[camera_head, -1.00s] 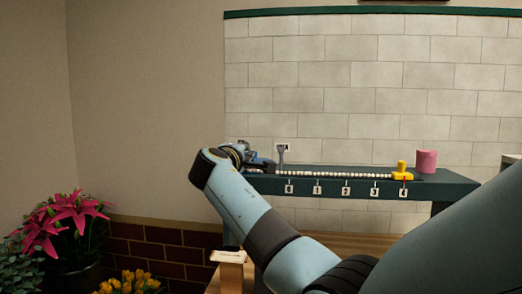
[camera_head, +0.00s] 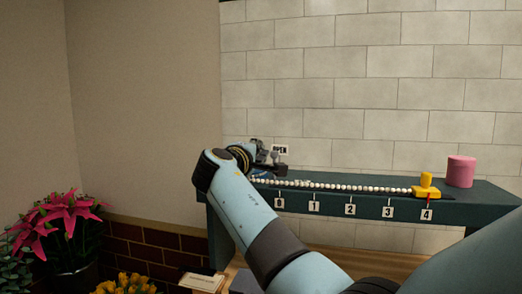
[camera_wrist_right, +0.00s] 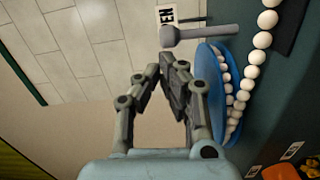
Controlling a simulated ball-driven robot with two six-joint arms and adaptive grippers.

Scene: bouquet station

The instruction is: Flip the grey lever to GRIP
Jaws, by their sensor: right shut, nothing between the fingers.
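The grey lever (camera_wrist_right: 205,33) has a rounded knob end and stands out beside a white sign (camera_wrist_right: 178,15), which reads OPEN in the head view (camera_head: 280,149). In the head view the lever (camera_head: 276,157) is small and close to my right gripper (camera_head: 261,156), which partly crowds it. In the wrist view my right gripper (camera_wrist_right: 168,62) is shut and empty, with its fingertips just beside the lever's knob. I cannot tell whether they touch. No GRIP label is readable. My left gripper is not in view.
The dark green shelf (camera_head: 340,205) carries a row of white beads (camera_head: 340,186), number tags, a yellow slider (camera_head: 426,190) by tag 4 and a pink cylinder (camera_head: 460,171). A blue dish-like piece (camera_wrist_right: 207,58) lies beside my fingers. Pink flowers (camera_head: 62,220) stand at the left.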

